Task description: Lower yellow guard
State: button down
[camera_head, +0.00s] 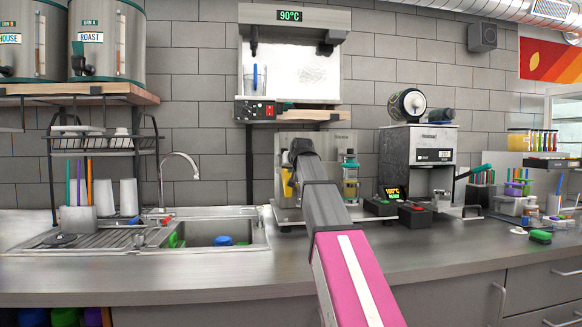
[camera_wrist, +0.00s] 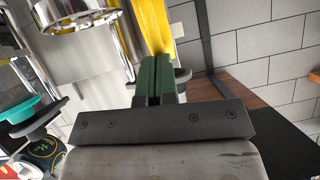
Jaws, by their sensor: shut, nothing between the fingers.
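The yellow guard (camera_wrist: 155,22) shows in the wrist view as a bright yellow strip just beyond my fingertips. In the head view a yellow piece (camera_head: 287,183) shows beside my arm, at the left of the silver machine (camera_head: 325,142). My gripper (camera_wrist: 153,62) has dark green fingers pressed together with nothing between them. Its tips overlap the guard's lower part in the picture; I cannot tell whether they touch it. In the head view my arm hides the gripper and much of the machine's middle.
A chrome cylinder (camera_wrist: 75,14) and upright rods stand left of my fingers in the wrist view. A sink (camera_head: 215,234) with a faucet (camera_head: 180,160) lies left of the machine. A control box with a lit display (camera_head: 392,192) stands right. The front counter is mostly clear.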

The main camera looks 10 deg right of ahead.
aim_at(289, 195)
jog(key=f+t, duration=0.1)
jog(key=f, duration=0.3)
jog(key=w+f+t, duration=0.1)
jog(key=f+t, duration=0.1)
jog(key=f, duration=0.2)
jog(key=w+f+t, duration=0.1)
jog(key=f, duration=0.3)
jog(key=shift+t, duration=0.4)
jog(key=shift+w+f, duration=0.4)
jog(key=shift+f, duration=0.2)
jog(key=shift+w+f, duration=0.35)
jog(key=shift+f, duration=0.25)
